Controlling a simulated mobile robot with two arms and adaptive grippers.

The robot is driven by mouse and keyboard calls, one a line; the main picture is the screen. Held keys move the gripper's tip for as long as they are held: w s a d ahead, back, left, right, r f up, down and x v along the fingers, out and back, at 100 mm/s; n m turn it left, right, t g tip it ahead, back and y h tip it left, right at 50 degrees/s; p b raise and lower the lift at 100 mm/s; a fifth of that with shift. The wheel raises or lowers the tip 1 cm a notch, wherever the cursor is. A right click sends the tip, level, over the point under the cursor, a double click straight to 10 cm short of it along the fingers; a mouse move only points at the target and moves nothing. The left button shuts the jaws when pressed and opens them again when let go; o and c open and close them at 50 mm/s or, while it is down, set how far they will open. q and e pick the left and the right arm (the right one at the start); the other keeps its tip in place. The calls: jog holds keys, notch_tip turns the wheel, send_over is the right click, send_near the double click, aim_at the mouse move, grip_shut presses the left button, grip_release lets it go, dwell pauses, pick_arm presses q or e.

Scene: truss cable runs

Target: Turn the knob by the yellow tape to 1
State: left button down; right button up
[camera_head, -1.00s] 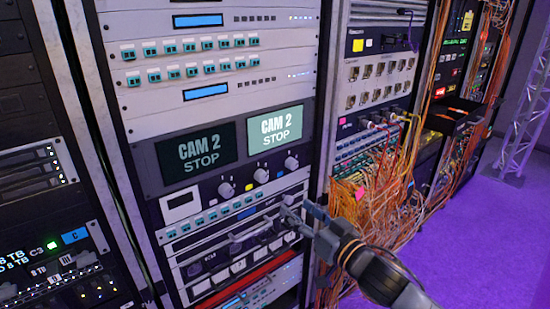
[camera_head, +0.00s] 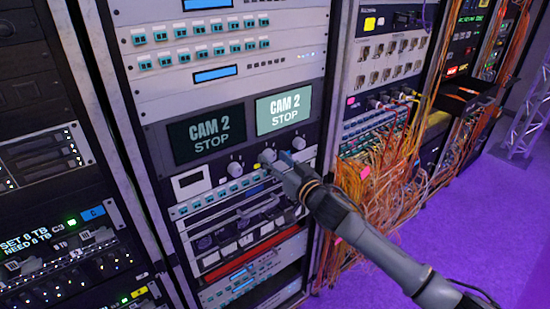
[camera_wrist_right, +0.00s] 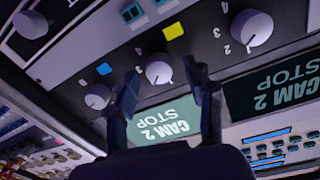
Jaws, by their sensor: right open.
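The yellow tape (camera_head: 257,167) is on the dark panel under the two CAM 2 screens. It also shows in the right wrist view (camera_wrist_right: 174,31), where the panel appears upside down. The white knob by it (camera_head: 267,156) is the middle one of a row of three. In the right wrist view this knob (camera_wrist_right: 159,70) shows between my right gripper's fingertips (camera_wrist_right: 160,76). My right gripper (camera_head: 281,164) is open at the knob, coming from the lower right. I cannot tell whether the fingers touch the knob, nor which number it points to. My left gripper is not in view.
A left knob (camera_head: 235,169) and a right knob (camera_head: 299,143) flank it closely. Blue tape (camera_wrist_right: 103,68) is near the right one. The lit screen (camera_head: 284,108) is just above the row. Orange cables (camera_head: 365,185) hang at the right.

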jog(key=shift+w+a, duration=0.15)
grip_shut()
jog(key=shift+n, duration=0.4)
jog(key=n, duration=0.9)
jog(key=shift+f, duration=0.1)
jog(key=shift+n, duration=0.4)
dwell(0.4)
